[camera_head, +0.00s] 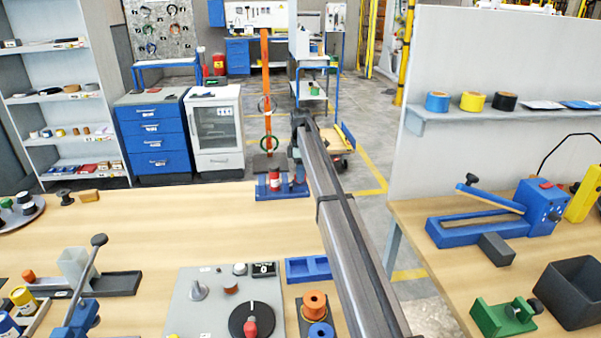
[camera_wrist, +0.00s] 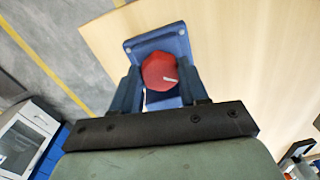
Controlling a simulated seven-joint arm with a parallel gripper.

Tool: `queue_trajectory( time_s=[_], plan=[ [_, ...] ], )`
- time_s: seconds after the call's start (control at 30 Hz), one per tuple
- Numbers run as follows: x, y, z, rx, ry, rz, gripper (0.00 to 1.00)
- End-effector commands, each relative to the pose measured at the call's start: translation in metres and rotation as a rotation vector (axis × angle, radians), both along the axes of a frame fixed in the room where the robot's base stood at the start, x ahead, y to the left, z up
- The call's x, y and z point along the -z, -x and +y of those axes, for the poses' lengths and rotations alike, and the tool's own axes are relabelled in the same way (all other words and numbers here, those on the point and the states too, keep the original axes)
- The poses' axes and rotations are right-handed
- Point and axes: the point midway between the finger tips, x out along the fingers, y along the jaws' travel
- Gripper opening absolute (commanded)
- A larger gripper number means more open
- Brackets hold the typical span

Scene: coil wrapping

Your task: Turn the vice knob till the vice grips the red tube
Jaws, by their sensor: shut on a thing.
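The blue vice (camera_head: 288,193) stands at the far edge of the wooden table in the head view. Its blue plate (camera_wrist: 155,43) shows below my gripper in the wrist view. The red faceted knob (camera_wrist: 157,72) has a short white mark and sits between my fingers. A red piece with a white mark (camera_head: 274,179) also shows at the vice in the head view. My gripper (camera_wrist: 159,82) is shut on the knob from above; its fingers flank it on the left and right. I cannot make out a separate red tube or the vice jaws clearly.
My arm crosses the head view's middle. A grey panel (camera_head: 200,308), blue tray (camera_head: 307,269) and orange spool (camera_head: 314,304) lie nearer on the table. A blue clamp-like device (camera_head: 478,222) stands on the right-hand table.

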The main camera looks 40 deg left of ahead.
Motion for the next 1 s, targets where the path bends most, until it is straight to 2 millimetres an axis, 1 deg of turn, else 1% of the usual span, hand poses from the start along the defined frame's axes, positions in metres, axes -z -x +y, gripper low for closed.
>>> queue_trajectory(
  time_s=[1.0],
  plan=[
    [-0.0002, 0.0018, -0.0020, 0.966, 0.001, 0.000, 0.13]
  ],
)
